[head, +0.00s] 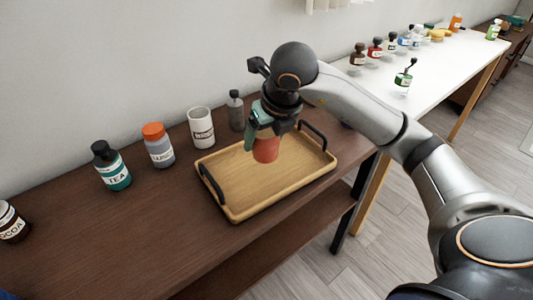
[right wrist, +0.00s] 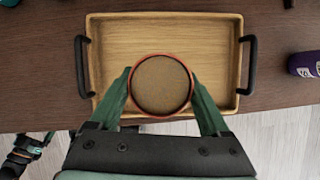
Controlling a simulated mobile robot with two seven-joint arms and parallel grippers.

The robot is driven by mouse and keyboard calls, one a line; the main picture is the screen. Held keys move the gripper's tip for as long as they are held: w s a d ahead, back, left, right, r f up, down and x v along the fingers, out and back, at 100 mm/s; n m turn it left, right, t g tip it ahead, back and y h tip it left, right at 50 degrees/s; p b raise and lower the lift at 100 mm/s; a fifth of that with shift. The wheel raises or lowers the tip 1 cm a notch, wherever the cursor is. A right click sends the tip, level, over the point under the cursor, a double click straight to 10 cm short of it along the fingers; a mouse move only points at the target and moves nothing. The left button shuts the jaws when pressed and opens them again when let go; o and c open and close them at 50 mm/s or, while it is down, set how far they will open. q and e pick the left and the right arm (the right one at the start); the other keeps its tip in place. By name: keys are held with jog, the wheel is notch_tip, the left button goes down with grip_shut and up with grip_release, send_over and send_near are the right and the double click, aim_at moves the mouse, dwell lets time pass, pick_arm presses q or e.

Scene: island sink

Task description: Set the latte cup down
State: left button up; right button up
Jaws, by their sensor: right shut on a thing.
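The latte cup (head: 265,150) is a small reddish-orange cup, upright. In the right wrist view the cup (right wrist: 162,86) shows from above, with a brown surface inside its red rim. My right gripper (head: 262,128) is shut on it, with a green finger on either side (right wrist: 161,98). The cup is over the wooden tray (head: 230,208); the tray also shows in the right wrist view (right wrist: 110,50). Whether the cup touches the tray is unclear. What looks like part of my left gripper (right wrist: 28,150) shows at the lower left of the right wrist view; its fingers are unclear.
The tray has black handles and is otherwise empty. A white mug (head: 201,128), a grey bottle (head: 236,111), an orange-capped jar (head: 158,146) and a tea jar (head: 111,166) stand behind or left of it. A white table (head: 430,65) with several bottles adjoins at right.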

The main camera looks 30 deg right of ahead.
jog(key=f, duration=0.1)
jog(key=w+d+f, duration=0.1)
jog(key=w, duration=0.1)
jog(key=shift+d+f, duration=0.25)
jog(key=shift+f, duration=0.15)
jog(key=shift+w+d+f+b, duration=0.1)
jog(key=shift+f+b, duration=0.1)
jog(key=shift+f, duration=0.7)
jog(key=shift+w+d+f+b, duration=0.1)
jog(key=shift+f+b, duration=0.05)
jog(key=shift+f, duration=0.75)
jog(key=shift+f, duration=0.1)
jog(key=o, duration=1.2)
jog(key=shift+f, duration=0.15)
jog(key=shift+o, duration=1.4)
